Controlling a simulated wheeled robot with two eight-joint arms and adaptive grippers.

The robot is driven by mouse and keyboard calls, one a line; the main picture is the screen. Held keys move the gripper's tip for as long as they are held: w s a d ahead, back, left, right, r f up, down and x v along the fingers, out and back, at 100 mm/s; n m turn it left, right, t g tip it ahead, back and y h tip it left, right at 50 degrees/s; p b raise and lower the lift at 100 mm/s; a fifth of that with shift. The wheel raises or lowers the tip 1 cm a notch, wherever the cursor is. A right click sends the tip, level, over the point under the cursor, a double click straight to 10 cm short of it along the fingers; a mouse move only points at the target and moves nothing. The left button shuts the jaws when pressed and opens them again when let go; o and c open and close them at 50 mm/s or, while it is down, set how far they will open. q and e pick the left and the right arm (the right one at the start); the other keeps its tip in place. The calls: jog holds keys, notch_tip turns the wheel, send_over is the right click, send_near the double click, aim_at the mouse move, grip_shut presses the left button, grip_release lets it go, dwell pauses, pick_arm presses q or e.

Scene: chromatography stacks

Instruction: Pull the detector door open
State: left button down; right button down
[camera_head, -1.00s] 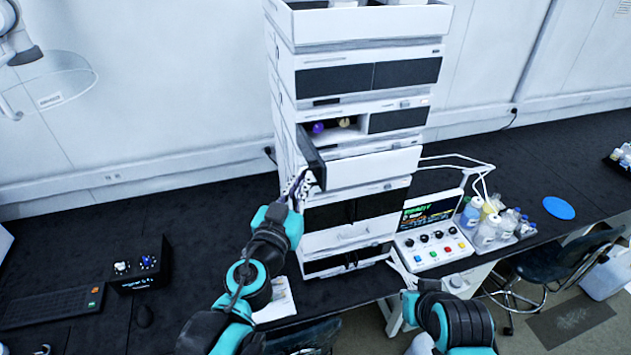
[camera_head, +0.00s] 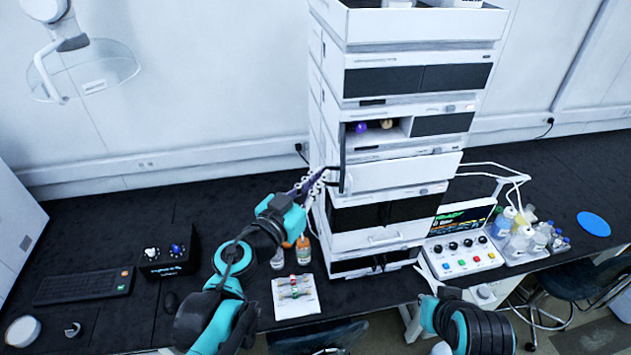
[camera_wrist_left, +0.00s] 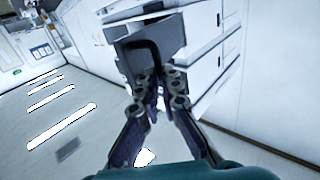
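The detector (camera_head: 440,122) is a module in the tall white stack, with its left bay open. A purple and a tan round part show inside. The detector door (camera_head: 342,165) is swung out at the bay's left side and shows nearly edge-on in the head view. In the left wrist view its dark bent handle (camera_wrist_left: 152,45) runs down between my fingers. My left gripper (camera_head: 316,180) is closed around that handle; the fingertips (camera_wrist_left: 159,80) are on either side of it. My right gripper (camera_head: 427,272) is low, in front of the control panel, and its fingers are hard to make out.
A control box with a screen (camera_head: 462,247) and a tray of bottles (camera_head: 512,252) stand right of the stack. A white pad with vials (camera_head: 296,297) and small bottles (camera_head: 303,250) lie near my left forearm. The bench further left holds a keyboard (camera_head: 84,286).

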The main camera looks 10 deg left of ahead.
pick_arm(q)
jog(key=shift+w+a+r, duration=0.2)
jog(key=shift+w+r, duration=0.1)
jog(key=shift+w, duration=0.05)
jog(key=c, duration=1.8)
grip_release()
jog(key=shift+c, duration=0.2)
jog(key=shift+o, duration=1)
jog(key=shift+w+f, duration=0.1)
jog(key=shift+w, duration=0.1)
jog(key=shift+w+d+f, duration=0.25)
jog(key=shift+w+d, duration=0.05)
jog(key=shift+w, duration=0.1)
pick_arm(e)
jog(key=shift+w+d+f, duration=0.15)
jog(key=shift+w+d, duration=0.1)
jog(key=shift+w, duration=0.35)
pick_arm(q)
jog(key=shift+a, duration=0.15)
pick_arm(e)
jog(key=shift+a, duration=0.15)
pick_arm(q)
jog(key=shift+s, duration=0.1)
